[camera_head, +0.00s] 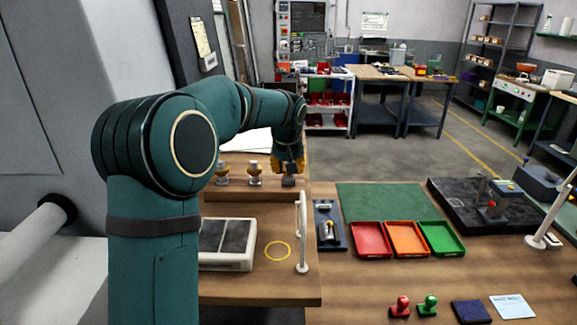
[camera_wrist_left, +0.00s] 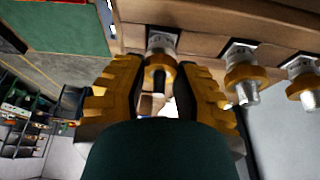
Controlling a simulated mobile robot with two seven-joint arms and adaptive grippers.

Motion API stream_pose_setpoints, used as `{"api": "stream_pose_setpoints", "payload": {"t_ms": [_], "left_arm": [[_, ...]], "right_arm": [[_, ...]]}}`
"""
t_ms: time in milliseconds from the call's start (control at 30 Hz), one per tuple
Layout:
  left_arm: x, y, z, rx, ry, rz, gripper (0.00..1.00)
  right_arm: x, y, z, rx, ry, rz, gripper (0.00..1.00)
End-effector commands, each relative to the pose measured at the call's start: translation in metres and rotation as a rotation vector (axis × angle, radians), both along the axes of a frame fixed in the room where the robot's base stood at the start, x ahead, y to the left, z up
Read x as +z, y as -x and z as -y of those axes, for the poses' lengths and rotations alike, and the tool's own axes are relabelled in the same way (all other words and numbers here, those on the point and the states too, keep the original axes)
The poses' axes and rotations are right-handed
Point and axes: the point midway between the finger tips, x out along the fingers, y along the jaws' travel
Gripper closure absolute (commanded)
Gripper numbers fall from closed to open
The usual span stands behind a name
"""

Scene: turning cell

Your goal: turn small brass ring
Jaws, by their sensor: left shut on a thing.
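A wooden rack (camera_head: 262,190) on the bench bears a row of metal pieces with brass-coloured collars. Two of them, the left piece (camera_head: 223,174) and the middle piece (camera_head: 254,172), stand free; they also show at right in the left wrist view (camera_wrist_left: 241,72). My left gripper (camera_head: 288,167) is over the right end of the rack. Its yellow fingers (camera_wrist_left: 158,88) are shut on the right-hand collared piece (camera_wrist_left: 160,62), which appears still at the rack. The finger contact is partly hidden. No loose small brass ring can be identified. My right gripper is not in view.
A thin yellow circle (camera_head: 278,251) marks the bench beside a white-framed box (camera_head: 227,262). A white upright handle (camera_head: 302,232) stands close by. Red (camera_head: 371,254), orange (camera_head: 407,253) and green (camera_head: 442,251) trays lie right, before a green mat (camera_head: 385,201).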

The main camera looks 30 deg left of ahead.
Motion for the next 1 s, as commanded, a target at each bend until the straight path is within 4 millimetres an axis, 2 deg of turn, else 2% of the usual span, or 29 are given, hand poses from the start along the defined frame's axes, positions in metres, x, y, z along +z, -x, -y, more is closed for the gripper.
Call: {"api": "stream_pose_setpoints", "payload": {"t_ms": [200,667,700,800,1000], "left_arm": [[0.001,-0.0003,-0.0008,-0.058,-0.002,0.002,1.0],[0.0013,-0.0006,-0.0008,-0.07,-0.002,0.004,1.0],[0.0013,-0.0006,-0.0007,-0.07,-0.002,0.004,0.6],[0.0012,-0.0005,-0.0006,-0.07,-0.001,0.003,0.32],[0.0007,-0.0003,-0.0003,-0.07,-0.001,0.002,0.32]], "right_arm": [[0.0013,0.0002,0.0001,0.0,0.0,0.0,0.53],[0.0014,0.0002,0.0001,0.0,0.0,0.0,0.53],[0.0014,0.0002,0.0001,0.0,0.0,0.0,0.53],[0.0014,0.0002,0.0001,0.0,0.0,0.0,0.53],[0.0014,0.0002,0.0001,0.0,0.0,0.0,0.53]]}}
